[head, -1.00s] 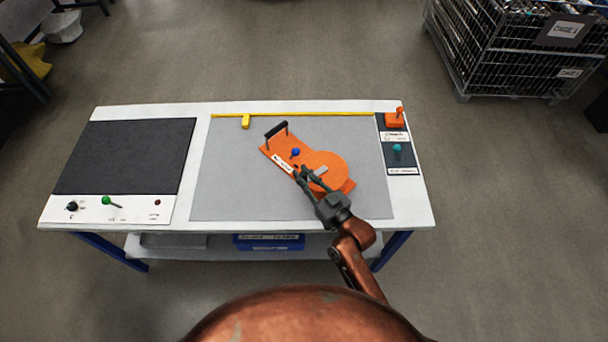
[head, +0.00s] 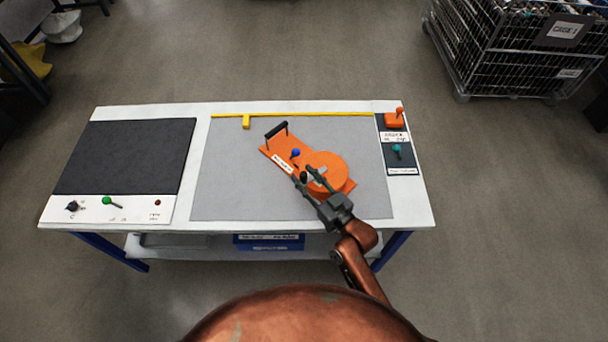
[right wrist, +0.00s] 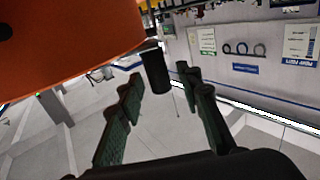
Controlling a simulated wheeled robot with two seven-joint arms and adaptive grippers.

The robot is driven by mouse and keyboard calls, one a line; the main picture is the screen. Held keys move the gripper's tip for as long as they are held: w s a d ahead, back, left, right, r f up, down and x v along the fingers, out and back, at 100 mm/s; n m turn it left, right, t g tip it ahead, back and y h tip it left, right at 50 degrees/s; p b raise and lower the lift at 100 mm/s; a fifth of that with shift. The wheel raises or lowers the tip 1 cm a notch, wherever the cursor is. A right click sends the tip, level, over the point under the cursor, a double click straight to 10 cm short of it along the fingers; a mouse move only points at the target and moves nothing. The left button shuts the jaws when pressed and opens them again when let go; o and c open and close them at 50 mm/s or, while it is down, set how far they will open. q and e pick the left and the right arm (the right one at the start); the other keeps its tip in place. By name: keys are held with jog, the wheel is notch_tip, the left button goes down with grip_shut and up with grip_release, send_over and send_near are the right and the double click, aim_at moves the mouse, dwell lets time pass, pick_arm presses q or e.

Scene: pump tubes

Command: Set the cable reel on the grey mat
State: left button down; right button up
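The orange cable reel (head: 326,166), a flat round drum on an orange base plate with a black carry handle, a blue knob and a white label, lies on the grey mat (head: 230,180), right of its middle. In the right wrist view the orange drum (right wrist: 70,45) fills the upper left. A black crank knob (right wrist: 155,72) stands out from it, just beyond and between the fingertips. My right gripper (head: 307,177) is open around or just short of this knob, with visible gaps on both sides. My left gripper is not in view.
A dark mat (head: 125,155) covers the table's left, with a panel (head: 105,209) of small controls before it. A yellow bar (head: 300,114) with a slider runs along the back edge. Orange and teal levers (head: 397,152) stand at the right. The grey mat's left part is clear.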

jog(key=p+v, duration=0.1)
jog(key=v, duration=1)
jog(key=shift+d, duration=0.15)
